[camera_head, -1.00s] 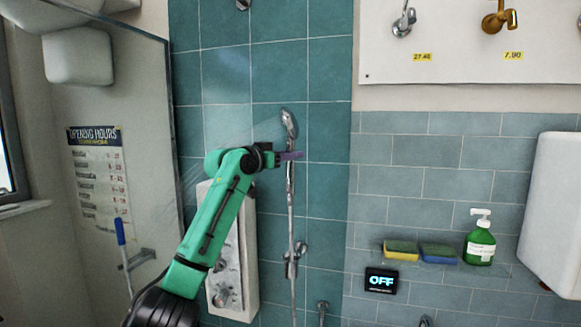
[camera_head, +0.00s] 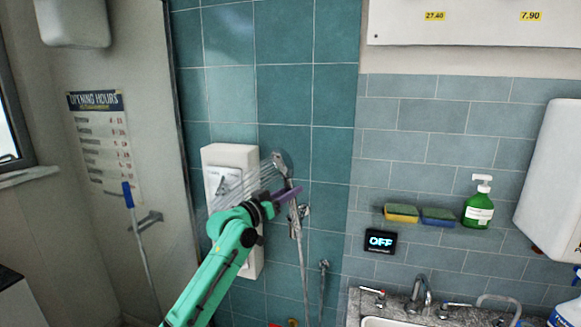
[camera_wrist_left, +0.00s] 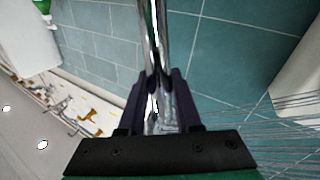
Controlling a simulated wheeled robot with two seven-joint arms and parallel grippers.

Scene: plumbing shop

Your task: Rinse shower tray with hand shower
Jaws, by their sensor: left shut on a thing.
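The chrome hand shower (camera_head: 281,163) is in front of the teal tiled wall in the head view, its head up and tilted left. Thin streaks of water fan from it down and to the left. My left gripper (camera_head: 288,195) is shut on its handle, just below the head. In the left wrist view the chrome handle (camera_wrist_left: 153,45) runs between the dark fingers of the gripper (camera_wrist_left: 155,92), and streaks show at right. The shower tray is not visible in either view. My right gripper is not in view.
A white-framed shower panel (camera_head: 228,158) stands on the wall behind my left arm. A glass screen edge (camera_head: 177,120) and a blue-handled tool (camera_head: 128,193) are at left. A sink counter (camera_head: 450,318), soap bottle (camera_head: 478,208) and sponges (camera_head: 401,214) are at right.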

